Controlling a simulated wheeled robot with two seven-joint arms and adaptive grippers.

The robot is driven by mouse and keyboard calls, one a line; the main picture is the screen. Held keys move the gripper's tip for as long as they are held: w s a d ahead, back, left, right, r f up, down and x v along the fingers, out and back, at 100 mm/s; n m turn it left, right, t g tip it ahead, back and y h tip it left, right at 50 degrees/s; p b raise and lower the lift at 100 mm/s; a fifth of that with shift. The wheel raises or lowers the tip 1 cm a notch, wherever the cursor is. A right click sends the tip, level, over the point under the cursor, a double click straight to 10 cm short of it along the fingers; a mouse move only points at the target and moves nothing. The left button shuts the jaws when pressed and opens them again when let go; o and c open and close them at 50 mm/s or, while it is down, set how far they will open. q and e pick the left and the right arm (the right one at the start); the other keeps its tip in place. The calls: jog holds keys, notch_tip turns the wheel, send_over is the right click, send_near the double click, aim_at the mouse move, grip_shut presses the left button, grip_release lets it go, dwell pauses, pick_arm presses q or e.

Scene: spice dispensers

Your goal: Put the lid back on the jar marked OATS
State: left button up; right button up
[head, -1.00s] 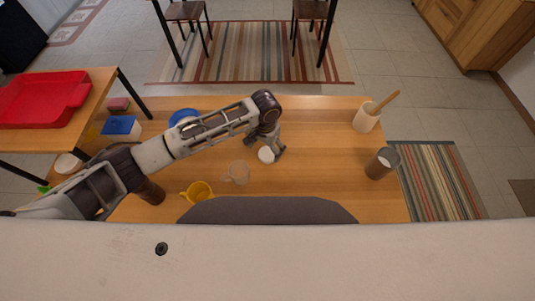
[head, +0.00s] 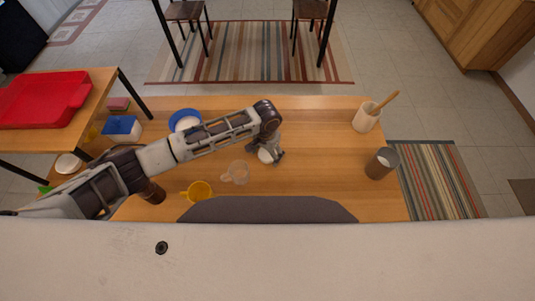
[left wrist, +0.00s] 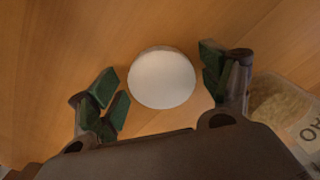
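A white round lid (left wrist: 162,78) lies on the wooden table between the fingers of my left gripper (left wrist: 165,88) in the left wrist view. Both fingers are spread, with a gap on each side of the lid. In the head view my left gripper (head: 269,154) is low over the table, and the white lid (head: 264,156) shows partly beneath it. A clear jar (left wrist: 285,112) with pale beige contents is at the right of the left wrist view. Its label is cut off by the frame, with only a couple of letters showing. My right gripper is not in view.
A clear measuring jug (head: 237,172) and a yellow cup (head: 199,191) stand left of the gripper. A blue-rimmed plate (head: 185,120) is behind my arm. A dark jar (head: 381,163) and a pot with a wooden stick (head: 366,118) stand at the right. The table's middle right is clear.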

aim_at(267, 154)
pick_arm(q)
jog(key=c, duration=0.6)
jog(key=shift+r, duration=0.15)
notch_tip(267, 154, up, 10)
dwell(0.5)
dwell(0.3)
